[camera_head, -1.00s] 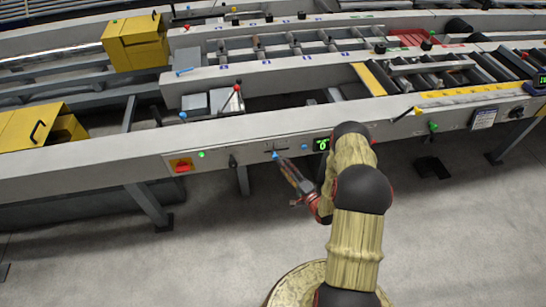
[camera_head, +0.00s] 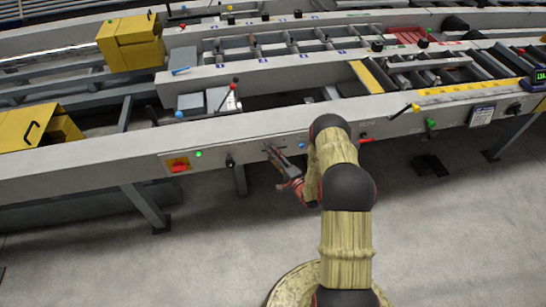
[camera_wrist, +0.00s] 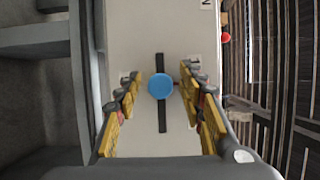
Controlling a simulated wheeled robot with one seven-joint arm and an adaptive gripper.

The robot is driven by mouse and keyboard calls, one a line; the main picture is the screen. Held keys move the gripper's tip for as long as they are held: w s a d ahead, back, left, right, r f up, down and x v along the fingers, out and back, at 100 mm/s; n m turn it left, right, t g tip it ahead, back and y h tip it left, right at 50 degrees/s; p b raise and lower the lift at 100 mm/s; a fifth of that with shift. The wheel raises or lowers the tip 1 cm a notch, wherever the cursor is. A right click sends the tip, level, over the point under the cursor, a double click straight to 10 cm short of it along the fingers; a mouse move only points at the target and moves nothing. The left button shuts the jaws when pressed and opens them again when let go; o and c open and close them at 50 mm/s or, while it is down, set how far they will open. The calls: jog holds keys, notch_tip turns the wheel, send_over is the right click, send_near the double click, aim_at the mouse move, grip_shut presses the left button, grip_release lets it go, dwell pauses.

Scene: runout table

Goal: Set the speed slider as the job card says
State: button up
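The speed slider's round blue knob (camera_wrist: 160,86) sits partway along a straight black slot (camera_wrist: 161,121) in the pale panel, in the wrist view. My gripper (camera_head: 270,151) is at the front panel in the head view and covers the knob there. In the wrist view its two yellow-padded fingers stand apart on either side of the knob, with a gap on each side. Small labels beside the slot are partly hidden by the fingers.
A red switch on a yellow plate (camera_head: 178,165), a green light (camera_head: 198,154) and a black knob (camera_head: 230,162) are left of my gripper. A small blue button (camera_head: 301,146) is close on its right.

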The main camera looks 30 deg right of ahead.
jog(key=shift+c, duration=1.2)
jog(key=c, duration=0.7)
jog(key=shift+s+f, duration=0.1)
grip_shut()
